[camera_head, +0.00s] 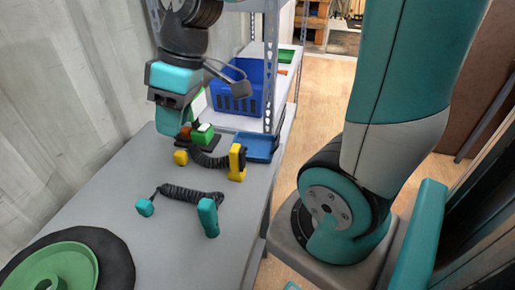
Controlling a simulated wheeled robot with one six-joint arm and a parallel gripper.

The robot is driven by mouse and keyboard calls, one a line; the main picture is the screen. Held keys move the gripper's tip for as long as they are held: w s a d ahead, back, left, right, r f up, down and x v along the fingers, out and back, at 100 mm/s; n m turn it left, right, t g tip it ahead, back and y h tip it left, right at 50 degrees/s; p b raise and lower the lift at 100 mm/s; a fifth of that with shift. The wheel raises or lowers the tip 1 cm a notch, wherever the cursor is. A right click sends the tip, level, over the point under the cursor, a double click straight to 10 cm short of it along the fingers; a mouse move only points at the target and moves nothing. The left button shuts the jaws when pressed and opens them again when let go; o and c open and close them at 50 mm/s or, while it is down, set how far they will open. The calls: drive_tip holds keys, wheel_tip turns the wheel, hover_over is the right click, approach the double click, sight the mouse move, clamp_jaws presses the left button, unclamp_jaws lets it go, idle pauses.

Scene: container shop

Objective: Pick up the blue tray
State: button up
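A shallow blue tray (261,149) lies on the grey workbench (130,215), near its far right edge and close to a shelf post. It looks empty. My gripper (183,118) hangs from above, to the left of the tray and apart from it, pointing down over the bench near a green block. Its fingertips are partly hidden by its own teal and grey body, so I cannot tell whether it is open or shut.
A green block (203,134) on a dark base and a coiled black cord with yellow ends (237,162) sit beside the tray. A teal-ended coiled cord (207,216) and a green-hubbed wheel (62,269) lie nearer.

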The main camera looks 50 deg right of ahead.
drive_tip(key=w+d+f+t+b, duration=0.1)
drive_tip(key=w+d+f, duration=0.15)
drive_tip(key=d, duration=0.45)
drive_tip(key=w+d+f, duration=0.2)
drive_tip(key=w+d, duration=0.2)
drive_tip(key=d, duration=0.4)
drive_tip(key=m+h+b, duration=0.1)
drive_tip(key=h, duration=0.1)
hover_over(257, 144)
drive_tip(key=d, duration=0.3)
drive_tip(key=shift+t, duration=0.3)
drive_tip(key=f, duration=1.6)
drive_tip(key=shift+s+f, duration=0.15)
drive_tip(key=shift+s, duration=0.15)
drive_tip(key=shift+x, duration=3.05)
drive_tip(key=shift+s+d, duration=0.1)
drive_tip(key=shift+s, duration=0.05)
clamp_jaws()
